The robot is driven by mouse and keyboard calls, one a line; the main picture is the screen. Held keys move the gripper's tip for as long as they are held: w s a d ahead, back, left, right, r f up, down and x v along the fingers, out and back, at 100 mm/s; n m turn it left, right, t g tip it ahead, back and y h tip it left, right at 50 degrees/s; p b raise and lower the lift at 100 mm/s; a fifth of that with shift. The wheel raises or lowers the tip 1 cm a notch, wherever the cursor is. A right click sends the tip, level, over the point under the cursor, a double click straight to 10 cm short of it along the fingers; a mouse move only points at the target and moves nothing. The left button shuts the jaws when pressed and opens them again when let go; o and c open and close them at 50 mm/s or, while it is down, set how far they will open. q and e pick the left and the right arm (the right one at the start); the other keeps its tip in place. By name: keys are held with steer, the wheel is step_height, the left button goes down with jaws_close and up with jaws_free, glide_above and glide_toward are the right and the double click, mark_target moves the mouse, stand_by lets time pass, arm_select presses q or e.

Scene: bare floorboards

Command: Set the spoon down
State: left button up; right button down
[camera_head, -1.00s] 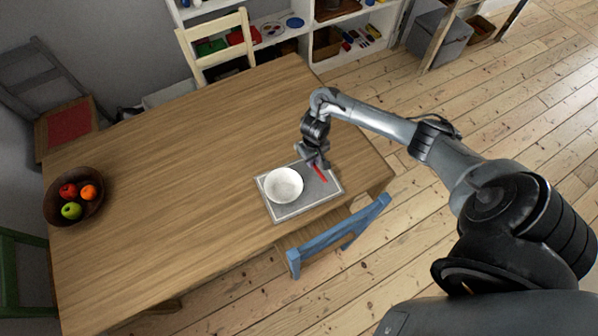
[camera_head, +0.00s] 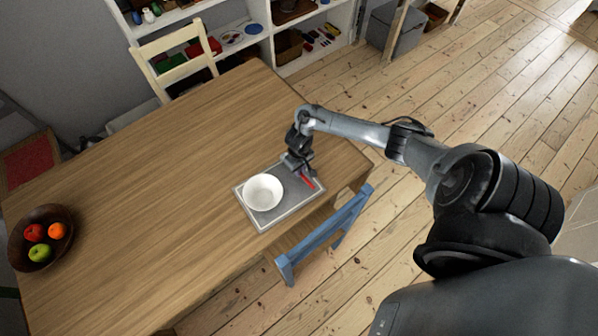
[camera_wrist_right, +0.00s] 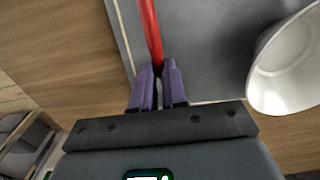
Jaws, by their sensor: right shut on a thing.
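The red spoon (camera_head: 307,181) lies over the right part of the grey placemat (camera_head: 252,219), beside the white bowl (camera_head: 263,192). My right gripper (camera_head: 299,169) is at the mat's far right edge, low over the table. In the right wrist view the gripper (camera_wrist_right: 157,75) is shut on the end of the red spoon handle (camera_wrist_right: 151,30). The white bowl (camera_wrist_right: 288,70) stands to the right there, apart from the fingers. The spoon's far end is out of that view. I cannot tell whether the spoon touches the mat. My left gripper is not in view.
The wooden table (camera_head: 160,180) is mostly clear left of the mat. A fruit bowl (camera_head: 40,262) stands at its left end. A blue chair (camera_head: 325,235) is at the near edge, a cream chair (camera_head: 175,65) at the far edge. Shelves (camera_head: 262,30) stand behind.

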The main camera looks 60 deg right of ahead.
steer(key=shift+f, duration=0.9)
steer(key=c, duration=1.2)
jaws_free()
steer(key=shift+f, duration=0.1)
steer(key=shift+o, duration=0.2)
